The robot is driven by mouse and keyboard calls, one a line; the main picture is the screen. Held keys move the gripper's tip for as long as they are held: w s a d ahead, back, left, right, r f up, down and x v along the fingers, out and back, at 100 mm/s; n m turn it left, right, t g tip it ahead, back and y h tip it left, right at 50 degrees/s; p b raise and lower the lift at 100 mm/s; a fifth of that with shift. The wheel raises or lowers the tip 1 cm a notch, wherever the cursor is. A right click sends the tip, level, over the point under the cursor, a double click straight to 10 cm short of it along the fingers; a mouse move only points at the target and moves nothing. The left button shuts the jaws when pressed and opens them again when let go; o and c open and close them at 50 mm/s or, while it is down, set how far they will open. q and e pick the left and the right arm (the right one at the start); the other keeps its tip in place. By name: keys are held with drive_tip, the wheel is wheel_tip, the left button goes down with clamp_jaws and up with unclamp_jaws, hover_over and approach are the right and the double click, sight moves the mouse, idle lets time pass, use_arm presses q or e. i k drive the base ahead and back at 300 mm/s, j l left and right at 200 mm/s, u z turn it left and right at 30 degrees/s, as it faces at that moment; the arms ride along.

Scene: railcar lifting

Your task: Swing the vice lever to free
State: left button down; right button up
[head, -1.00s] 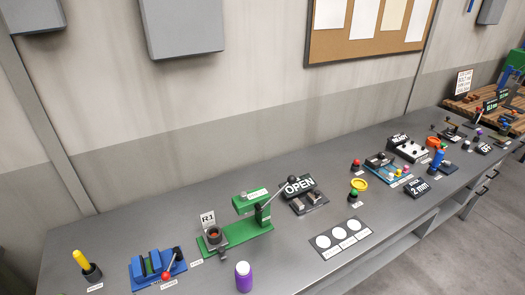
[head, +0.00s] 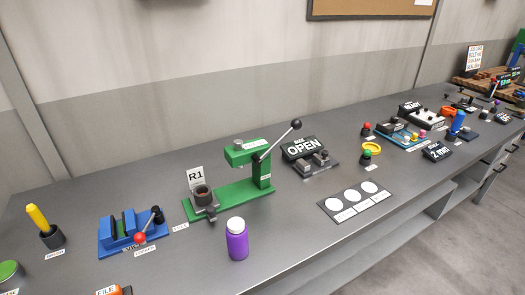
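The blue vice (head: 130,232) sits on the grey bench at the lower left, with two upright blue jaws and a dark part between them. Its lever is a thin rod with a red ball knob (head: 140,238) at the near end, beside a dark post (head: 157,214) on the vice's right side. The knob lies in front of the vice, near small labels. The label text is too small to read surely. Neither of my grippers shows in the head view.
A green press (head: 250,165) with a long black-knobbed handle stands right of the vice. A purple bottle (head: 237,243) stands in front of it. A yellow-handled tool in a dark cup (head: 50,235) stands left of the vice. An "OPEN" sign (head: 303,147) is further right.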

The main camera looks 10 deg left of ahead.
sight(139, 238)
drive_tip(key=u, duration=1.3)
